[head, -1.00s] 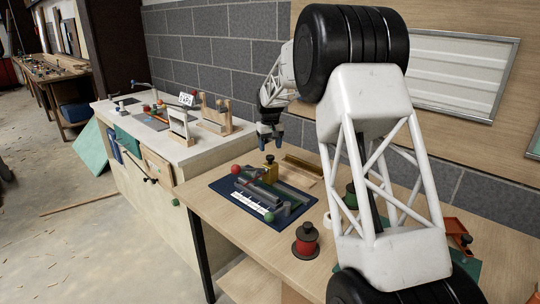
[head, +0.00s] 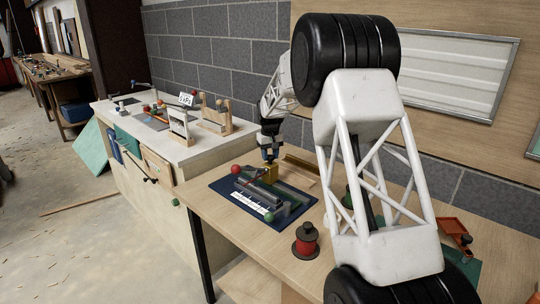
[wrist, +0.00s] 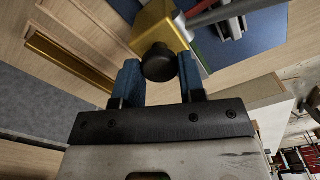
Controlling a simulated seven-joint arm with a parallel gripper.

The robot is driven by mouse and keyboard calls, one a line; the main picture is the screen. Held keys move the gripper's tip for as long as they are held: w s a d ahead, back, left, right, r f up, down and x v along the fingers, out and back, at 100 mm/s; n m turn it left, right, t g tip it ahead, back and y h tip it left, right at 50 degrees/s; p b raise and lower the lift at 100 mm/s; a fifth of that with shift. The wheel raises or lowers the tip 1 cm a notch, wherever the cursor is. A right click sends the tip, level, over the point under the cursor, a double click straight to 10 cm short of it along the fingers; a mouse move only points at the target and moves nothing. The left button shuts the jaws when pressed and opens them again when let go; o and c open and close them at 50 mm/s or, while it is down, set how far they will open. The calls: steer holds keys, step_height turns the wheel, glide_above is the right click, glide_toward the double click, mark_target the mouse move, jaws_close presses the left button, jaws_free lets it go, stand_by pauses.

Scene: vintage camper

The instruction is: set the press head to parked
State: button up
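A gold block with a black knob, apparently the press head (head: 271,174), stands at the back of a small device with dark rails on a blue board (head: 219,185). In the wrist view the gold block (wrist: 155,25) is at the top, with its black knob (wrist: 160,63) between my blue fingertips. My gripper (head: 269,153) is over the block, pointing down. A white scale strip (head: 251,202) lies along the device's front; any parked mark is too small to read.
A red ball (head: 236,169) and a green ball (head: 269,216) are at the device's ends. A red spool (head: 306,240) stands to its right on the wooden bench. A wooden strip (head: 302,168) lies behind. A white-topped counter (head: 175,150) stands to the left.

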jaws_close()
steer(key=w+a, duration=1)
steer(key=shift+w+a, duration=0.25)
steer(key=shift+w, duration=0.1)
steer(key=shift+r, duration=0.1)
steer(key=o, duration=0.6)
jaws_free()
steer(key=shift+o, duration=0.2)
step_height(320, 180, up, 8)
steer(key=shift+s, duration=0.1)
